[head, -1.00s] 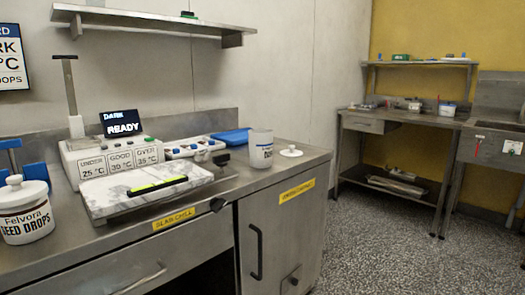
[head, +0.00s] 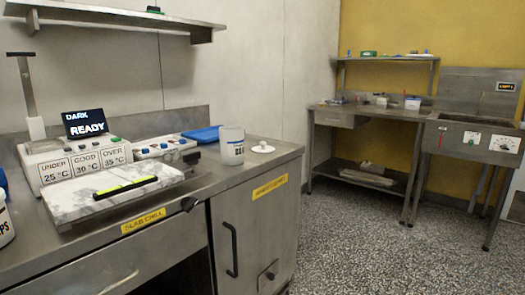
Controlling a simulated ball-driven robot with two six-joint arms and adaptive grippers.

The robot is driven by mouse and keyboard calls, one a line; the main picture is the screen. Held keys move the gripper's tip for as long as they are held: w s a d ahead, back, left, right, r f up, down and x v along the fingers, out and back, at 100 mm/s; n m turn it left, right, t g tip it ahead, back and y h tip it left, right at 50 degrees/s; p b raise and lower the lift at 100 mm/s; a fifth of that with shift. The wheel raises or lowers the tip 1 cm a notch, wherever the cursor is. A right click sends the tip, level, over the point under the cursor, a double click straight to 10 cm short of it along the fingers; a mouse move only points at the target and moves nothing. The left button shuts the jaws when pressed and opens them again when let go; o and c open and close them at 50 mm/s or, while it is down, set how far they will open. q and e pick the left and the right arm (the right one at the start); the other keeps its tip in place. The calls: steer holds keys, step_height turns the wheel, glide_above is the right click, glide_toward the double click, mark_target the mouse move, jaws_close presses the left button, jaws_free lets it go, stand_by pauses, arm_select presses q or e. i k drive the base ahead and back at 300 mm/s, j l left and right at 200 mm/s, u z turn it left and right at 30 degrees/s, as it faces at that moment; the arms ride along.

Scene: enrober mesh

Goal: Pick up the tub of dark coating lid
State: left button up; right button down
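A small white round lid with a knob (head: 262,148) lies on the steel counter near its right end. The lid and tub appear apart. Neither of my grippers shows in the head view, so their state cannot be seen.
Left of the tub are a marble slab (head: 112,193) with a black and yellow tool (head: 126,187), a switch panel (head: 158,150) and a blue tray (head: 202,134). A shelf (head: 110,20) hangs above. Terrazzo floor (head: 380,235) is clear right of the counter.

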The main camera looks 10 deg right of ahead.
mark_target(262, 149)
steer(key=i+l+u, duration=0.2)
steer(key=i, duration=0.25)
steer(key=i+l+u, duration=0.25)
steer(key=i, duration=0.2)
